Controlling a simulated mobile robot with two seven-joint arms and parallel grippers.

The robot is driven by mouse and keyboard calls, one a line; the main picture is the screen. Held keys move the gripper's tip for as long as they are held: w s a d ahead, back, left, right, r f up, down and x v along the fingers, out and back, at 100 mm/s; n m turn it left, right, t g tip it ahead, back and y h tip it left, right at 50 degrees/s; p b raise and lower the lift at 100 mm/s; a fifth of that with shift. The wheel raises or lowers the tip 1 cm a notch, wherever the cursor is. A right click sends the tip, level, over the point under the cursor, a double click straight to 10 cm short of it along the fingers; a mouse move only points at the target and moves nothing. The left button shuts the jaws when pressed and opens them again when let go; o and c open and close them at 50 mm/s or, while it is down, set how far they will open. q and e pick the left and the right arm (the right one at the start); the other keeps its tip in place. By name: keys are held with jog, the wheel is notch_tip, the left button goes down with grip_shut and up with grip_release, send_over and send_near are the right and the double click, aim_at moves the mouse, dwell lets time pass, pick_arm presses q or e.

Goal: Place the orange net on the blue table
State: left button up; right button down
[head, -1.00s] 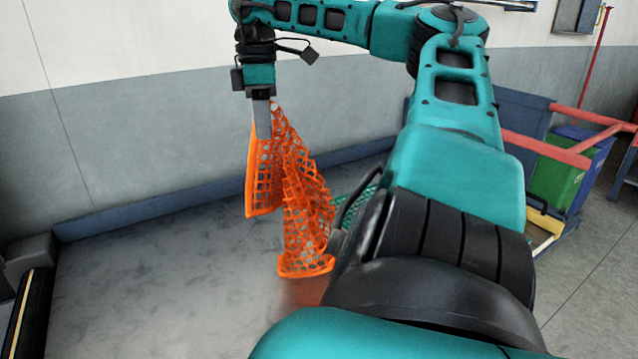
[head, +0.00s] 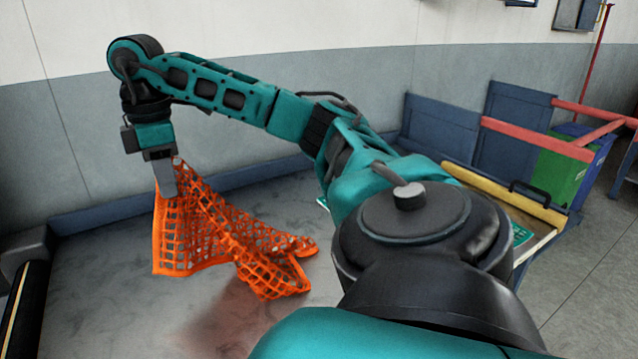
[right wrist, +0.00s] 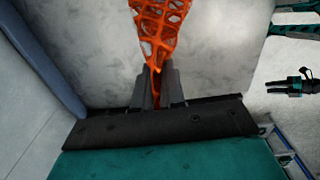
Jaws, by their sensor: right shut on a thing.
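The orange net (head: 235,240) hangs from my right gripper (head: 168,190) in the head view, its mesh spread down and to the right. The gripper is shut on its upper corner. In the right wrist view the net (right wrist: 160,25) runs away from between the two fingers of the right gripper (right wrist: 157,88). Below the net is a broad worn grey surface with a blue rim (head: 110,215), seemingly the blue table. I cannot tell whether the net's lower edge touches it. A dark gripper-like part (right wrist: 295,86) at the right of the wrist view seems to be my left gripper; its jaws are unclear.
The surface left of the net is clear; a wall closes the back.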

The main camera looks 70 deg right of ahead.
jog(key=w+a+r+n, duration=0.1)
jog(key=w+a+r, duration=0.1)
jog(key=a, duration=0.1)
pick_arm(q)
jog(key=f+b, duration=0.1)
jog(key=d+f+b, duration=0.1)
jog(key=b, duration=0.1)
jog(key=w+f+b, duration=0.1)
jog(key=b, duration=0.1)
jog(key=shift+d+h, duration=0.2)
jog(key=shift+h, duration=0.2)
pick_arm(e)
jog(key=f, duration=2)
jog(key=shift+w+a, duration=0.15)
jog(key=shift+a, duration=0.1)
jog(key=shift+r, duration=0.1)
pick_arm(q)
jog(key=shift+s+f, duration=0.1)
jog(key=shift+f, duration=0.05)
pick_arm(e)
jog(key=shift+c, duration=2.4)
grip_release()
jog(key=shift+r, duration=0.15)
pick_arm(q)
jog(key=shift+s+a+r+p, duration=0.15)
jog(key=shift+a+r+p, duration=0.25)
jog(key=shift+p, duration=0.4)
pick_arm(e)
notch_tip(320, 180, up, 13)
jog(key=shift+f, duration=0.2)
